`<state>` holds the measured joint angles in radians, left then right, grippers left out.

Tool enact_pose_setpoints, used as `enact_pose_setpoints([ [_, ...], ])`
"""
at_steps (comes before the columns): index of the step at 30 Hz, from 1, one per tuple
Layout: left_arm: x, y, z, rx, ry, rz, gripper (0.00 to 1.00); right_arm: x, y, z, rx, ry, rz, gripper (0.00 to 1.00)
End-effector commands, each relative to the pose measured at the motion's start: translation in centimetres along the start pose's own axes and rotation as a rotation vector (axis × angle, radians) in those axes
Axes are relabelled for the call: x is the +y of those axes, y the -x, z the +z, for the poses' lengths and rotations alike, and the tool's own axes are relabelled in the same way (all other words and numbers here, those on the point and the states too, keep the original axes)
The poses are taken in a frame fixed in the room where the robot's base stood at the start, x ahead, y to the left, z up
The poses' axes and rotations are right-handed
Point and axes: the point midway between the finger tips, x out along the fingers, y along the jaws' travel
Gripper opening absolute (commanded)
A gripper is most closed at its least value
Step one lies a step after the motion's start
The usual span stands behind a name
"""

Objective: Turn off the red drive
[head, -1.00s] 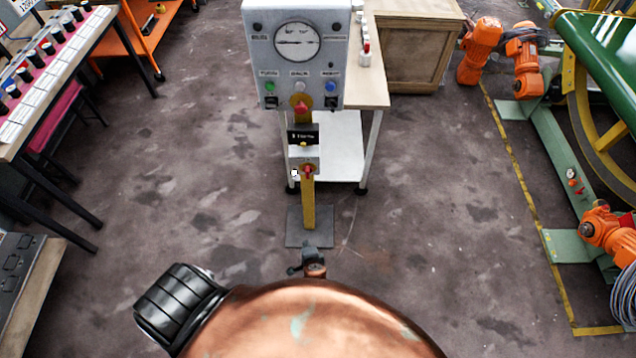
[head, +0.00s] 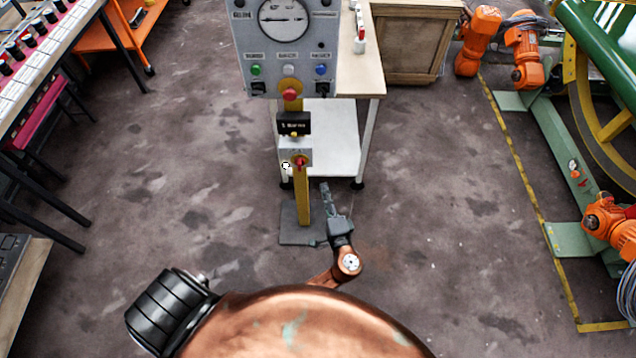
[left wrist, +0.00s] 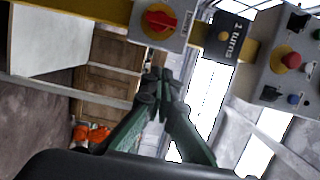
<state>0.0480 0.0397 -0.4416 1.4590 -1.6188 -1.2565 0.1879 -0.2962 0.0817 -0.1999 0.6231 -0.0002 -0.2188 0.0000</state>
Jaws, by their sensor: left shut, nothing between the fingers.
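A red rotary switch (head: 300,162) sits on a small grey box on a yellow post. It shows in the left wrist view (left wrist: 159,18) on a yellow disc, at the top. A black display (left wrist: 227,34) beside it reads "1 turns". A red push button (head: 290,94) on yellow sits higher, at the bottom of the grey gauge panel (head: 280,60). My left gripper (head: 324,186) is shut and empty, below and to the right of the switch in the head view and apart from it. Its fingers (left wrist: 160,76) point toward the box in the wrist view. My right gripper is not in view.
The post stands on a dark base plate (head: 292,236). A white-shelved table (head: 335,130) is behind it, with a wooden crate (head: 418,45) further right. A control desk (head: 35,75) is at the left, and orange robot arms (head: 525,60) at the right. The floor between is clear.

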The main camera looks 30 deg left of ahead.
Motion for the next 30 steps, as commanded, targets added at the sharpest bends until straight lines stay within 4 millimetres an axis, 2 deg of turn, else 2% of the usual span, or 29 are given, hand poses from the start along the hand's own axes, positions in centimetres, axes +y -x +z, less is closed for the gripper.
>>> enact_pose_setpoints([
  [13,0.1,-8.9,0.0,0.0,-0.001,-0.001,0.0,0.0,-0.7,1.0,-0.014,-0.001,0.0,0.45],
  [16,0.1,-9.2,1.7,0.0,-0.002,0.0,0.0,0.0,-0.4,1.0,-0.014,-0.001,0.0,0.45],
  [21,0.0,-9.6,3.3,0.001,0.0,0.001,0.0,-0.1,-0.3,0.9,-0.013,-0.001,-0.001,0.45],
  [30,0.1,-9.7,3.9,0.001,0.0,0.001,0.0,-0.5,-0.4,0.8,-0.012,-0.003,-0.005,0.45],
])
